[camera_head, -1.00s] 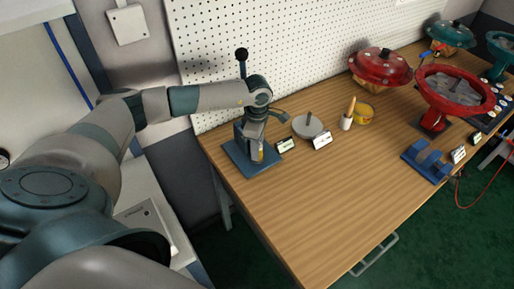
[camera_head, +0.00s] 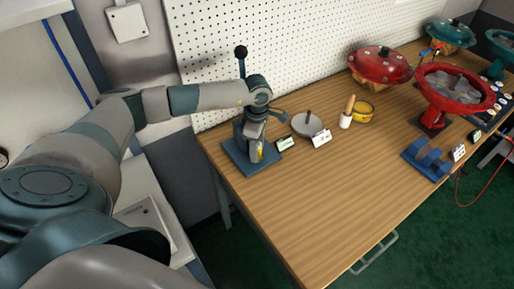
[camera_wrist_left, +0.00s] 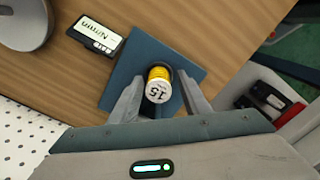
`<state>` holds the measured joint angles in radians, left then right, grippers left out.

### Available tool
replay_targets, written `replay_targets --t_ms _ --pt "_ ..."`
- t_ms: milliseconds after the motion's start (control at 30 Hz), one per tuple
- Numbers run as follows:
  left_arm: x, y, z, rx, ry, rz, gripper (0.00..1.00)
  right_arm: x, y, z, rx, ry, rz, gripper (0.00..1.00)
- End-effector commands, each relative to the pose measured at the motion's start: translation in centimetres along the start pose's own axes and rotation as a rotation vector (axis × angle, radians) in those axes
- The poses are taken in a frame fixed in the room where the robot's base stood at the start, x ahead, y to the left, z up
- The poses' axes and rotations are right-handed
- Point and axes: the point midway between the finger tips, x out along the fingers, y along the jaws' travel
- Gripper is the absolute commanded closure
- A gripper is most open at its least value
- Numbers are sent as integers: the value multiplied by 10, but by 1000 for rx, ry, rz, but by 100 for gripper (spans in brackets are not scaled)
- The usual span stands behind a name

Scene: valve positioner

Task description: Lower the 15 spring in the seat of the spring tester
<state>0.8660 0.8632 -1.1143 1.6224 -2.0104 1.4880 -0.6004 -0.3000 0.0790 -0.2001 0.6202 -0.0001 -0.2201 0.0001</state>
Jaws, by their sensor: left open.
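The 15 spring (camera_wrist_left: 158,84) is a yellow coil with a white top marked 15. In the left wrist view it stands in a dark round seat on the blue base plate (camera_wrist_left: 183,53) of the spring tester. The tester (camera_head: 238,160) is at the left end of the bench in the head view, where the spring shows only as a small yellow patch (camera_head: 260,154). My left gripper (camera_wrist_left: 160,97) is open, one finger on each side of the spring, and it hides part of the tester. My right gripper is out of view.
A name card (camera_wrist_left: 97,36) lies beside the tester, with a round grey disc (camera_head: 307,124) just right of it. The front middle of the bench is clear.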

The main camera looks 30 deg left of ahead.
Motion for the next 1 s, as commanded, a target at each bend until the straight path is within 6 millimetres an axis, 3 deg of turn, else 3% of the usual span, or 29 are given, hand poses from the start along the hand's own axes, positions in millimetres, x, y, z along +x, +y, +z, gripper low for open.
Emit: replay_targets --t_ms 267,467,1000 --pt "-7 5 -3 -7 3 10 51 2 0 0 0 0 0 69" --pt "-25 4 -4 -8 3 10 51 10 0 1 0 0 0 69" --pt "-128 2 0 -2 0 7 51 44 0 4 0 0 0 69"
